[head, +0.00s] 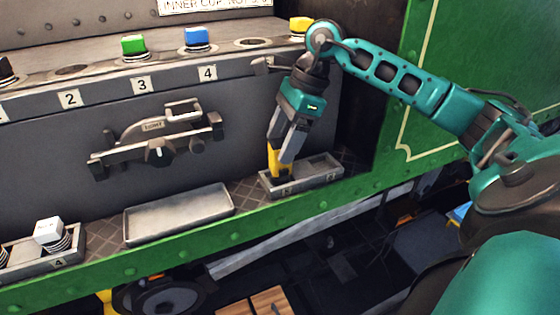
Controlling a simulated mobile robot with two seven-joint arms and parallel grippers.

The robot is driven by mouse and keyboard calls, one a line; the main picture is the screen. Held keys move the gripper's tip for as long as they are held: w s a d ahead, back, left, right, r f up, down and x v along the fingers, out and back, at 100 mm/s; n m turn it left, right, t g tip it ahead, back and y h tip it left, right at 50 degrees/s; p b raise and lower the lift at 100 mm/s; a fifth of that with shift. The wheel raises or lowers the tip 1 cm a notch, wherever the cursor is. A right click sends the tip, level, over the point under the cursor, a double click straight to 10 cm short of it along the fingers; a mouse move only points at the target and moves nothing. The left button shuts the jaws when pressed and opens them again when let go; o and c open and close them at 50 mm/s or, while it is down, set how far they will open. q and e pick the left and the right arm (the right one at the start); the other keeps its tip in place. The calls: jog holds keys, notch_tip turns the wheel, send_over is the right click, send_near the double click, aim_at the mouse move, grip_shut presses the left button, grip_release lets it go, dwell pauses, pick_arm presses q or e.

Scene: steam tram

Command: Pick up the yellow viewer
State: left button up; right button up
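A yellow piece (275,162), which looks like the yellow viewer, is at the left end of a small metal tray (325,177) on the green-edged shelf. My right gripper (281,152) points down over this tray, with its fingers at the yellow piece. The fingers partly hide the piece, and I cannot tell whether they grip it or only stand around it. Its lower end is in or just above the tray. My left gripper is not in view.
Green (134,45), blue (196,39) and yellow (301,26) capped pieces stand on the upper ledge. A lever bracket (158,145) juts from the wall. An empty tray (180,214) and a white capped piece (50,232) are to the left.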

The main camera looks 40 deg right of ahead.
grip_shut()
dwell(0.5)
